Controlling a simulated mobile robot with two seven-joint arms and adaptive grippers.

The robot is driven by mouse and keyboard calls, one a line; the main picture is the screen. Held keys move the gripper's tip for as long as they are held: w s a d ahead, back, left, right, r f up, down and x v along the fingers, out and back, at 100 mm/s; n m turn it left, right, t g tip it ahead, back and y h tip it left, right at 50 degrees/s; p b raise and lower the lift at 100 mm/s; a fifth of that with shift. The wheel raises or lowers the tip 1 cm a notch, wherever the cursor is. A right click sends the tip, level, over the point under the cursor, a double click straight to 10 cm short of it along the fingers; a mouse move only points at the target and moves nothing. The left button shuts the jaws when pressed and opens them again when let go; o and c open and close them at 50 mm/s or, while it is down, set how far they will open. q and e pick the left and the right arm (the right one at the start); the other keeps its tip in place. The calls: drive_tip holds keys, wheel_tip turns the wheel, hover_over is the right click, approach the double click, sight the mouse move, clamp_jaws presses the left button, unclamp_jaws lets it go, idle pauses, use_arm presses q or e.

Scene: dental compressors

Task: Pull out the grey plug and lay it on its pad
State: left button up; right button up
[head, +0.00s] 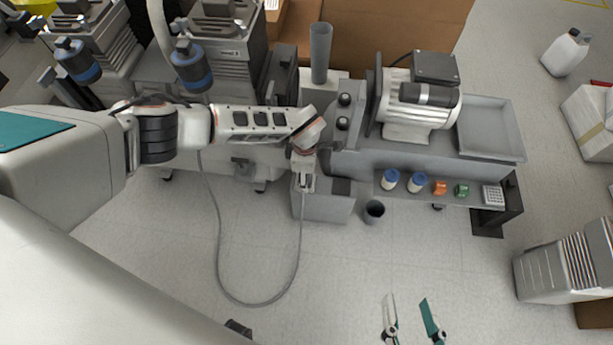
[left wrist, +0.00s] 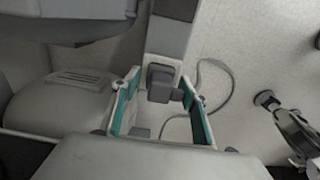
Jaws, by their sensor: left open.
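The grey plug (left wrist: 161,82) sits in a pale socket plate on a grey block in the left wrist view. It stands between the two teal-lined fingers of my open left gripper (left wrist: 160,100), with no clear contact. In the head view my left gripper (head: 304,164) is over the left part of a low grey box, and mostly hides the plug. A grey cable (head: 219,240) hangs from there in a loop over the floor. A dark square (head: 342,187), seemingly the pad, lies on the box top just right. My right gripper (head: 411,318) is open and empty over the floor.
A grey bench with a motor (head: 418,100) and an empty tray (head: 490,127) stands right of the box. A lower shelf holds blue-lidded jars (head: 390,180) and small orange and green parts. A dark cup (head: 374,211) stands beside the box. The floor in front is mostly clear.

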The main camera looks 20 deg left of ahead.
drive_tip(key=shift+r, duration=0.2)
idle(0.6)
use_arm(q)
clamp_jaws()
drive_tip(key=shift+r, duration=0.1)
drive_tip(key=shift+w+r, duration=0.1)
use_arm(e)
drive_tip(key=shift+w+r, duration=0.1)
drive_tip(key=shift+r, duration=0.05)
use_arm(q)
drive_tip(key=shift+r+p, duration=0.3)
drive_tip(key=shift+r, duration=0.05)
drive_tip(key=shift+r+p, duration=1.3)
drive_tip(key=shift+r, duration=1.25)
use_arm(e)
wheel_tip(320, 180, up, 6)
drive_tip(key=w+t, duration=0.1)
drive_tip(key=w, duration=0.1)
drive_tip(key=shift+w, duration=0.15)
